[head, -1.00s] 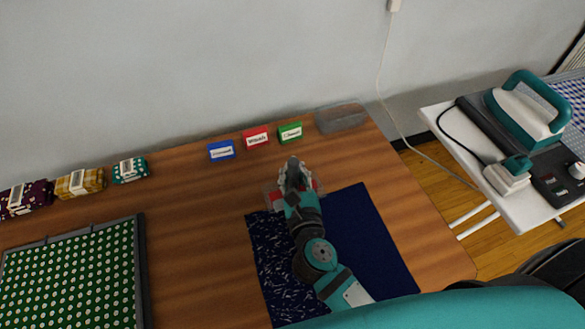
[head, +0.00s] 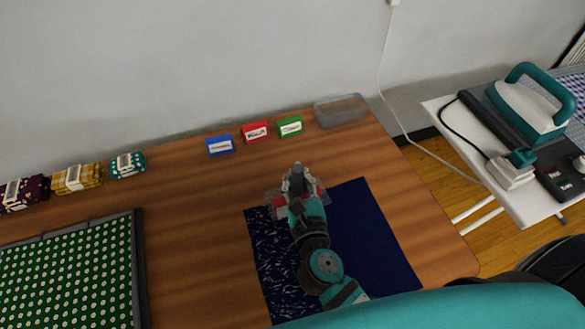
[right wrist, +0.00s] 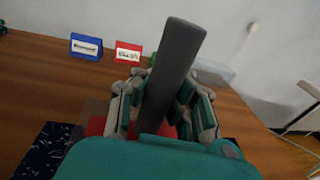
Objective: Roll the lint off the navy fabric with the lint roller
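The navy fabric (head: 365,235) lies flat near the table's front right. Its right part looks clean; white lint flecks (head: 270,262) cover the left part, and my right arm hides a strip between them. My right gripper (head: 297,180) is over the fabric's far edge. In the right wrist view its fingers (right wrist: 163,108) are closed around the dark grey handle of the lint roller (right wrist: 177,60). Pale and red parts beside the gripper in the head view seem to belong to the roller; whether it touches the fabric is hidden. My left gripper is not in view.
Blue (head: 220,146), red (head: 255,132) and green (head: 290,127) label blocks and a clear tray (head: 341,111) stand along the back. A green dotted board (head: 65,275) and folded fabric bundles (head: 77,179) are at left. An ironing board (head: 530,205) with an iron (head: 530,105) stands right.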

